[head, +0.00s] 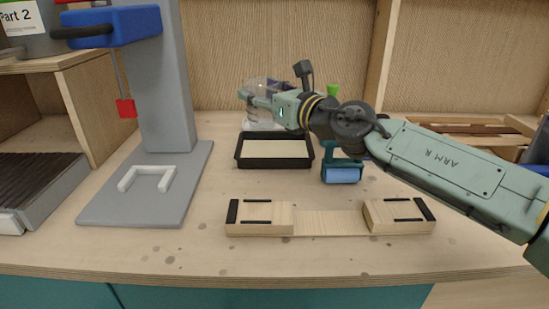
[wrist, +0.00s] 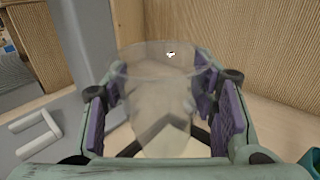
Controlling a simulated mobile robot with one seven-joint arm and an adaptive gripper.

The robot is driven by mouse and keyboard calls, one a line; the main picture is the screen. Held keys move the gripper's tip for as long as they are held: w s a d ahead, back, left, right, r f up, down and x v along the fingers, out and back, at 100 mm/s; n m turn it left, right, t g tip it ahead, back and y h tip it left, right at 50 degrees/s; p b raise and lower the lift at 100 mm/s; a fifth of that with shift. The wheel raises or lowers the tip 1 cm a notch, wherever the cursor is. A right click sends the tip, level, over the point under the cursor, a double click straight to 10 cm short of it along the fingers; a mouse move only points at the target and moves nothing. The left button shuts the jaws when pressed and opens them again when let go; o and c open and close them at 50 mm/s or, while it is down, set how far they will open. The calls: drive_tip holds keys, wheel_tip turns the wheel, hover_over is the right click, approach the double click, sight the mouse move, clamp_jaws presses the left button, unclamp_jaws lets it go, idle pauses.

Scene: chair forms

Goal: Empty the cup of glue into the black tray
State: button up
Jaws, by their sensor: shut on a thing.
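My gripper (head: 255,97) is shut on a clear cup (head: 256,84) and holds it near the back edge of the black tray. In the wrist view the cup (wrist: 165,95) sits between the two purple finger pads, with its wide rim at the top. I cannot tell whether glue is in it or how far it tilts. The black tray (head: 274,166) lies flat on the bench, with a pale cream inside. Part of its dark rim shows below the cup in the wrist view.
A teal and blue item (head: 342,173) stands right of the tray. A wooden form (head: 330,222) lies in front. A grey stand (head: 130,210) with a white bracket (head: 148,178) is at left. A green-topped thing (head: 333,90) is partly hidden behind my arm.

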idle(0.3)
wheel_tip(320, 180, up, 5)
drive_tip(key=p, duration=0.3)
drive_tip(key=shift+f, duration=0.1)
idle(0.4)
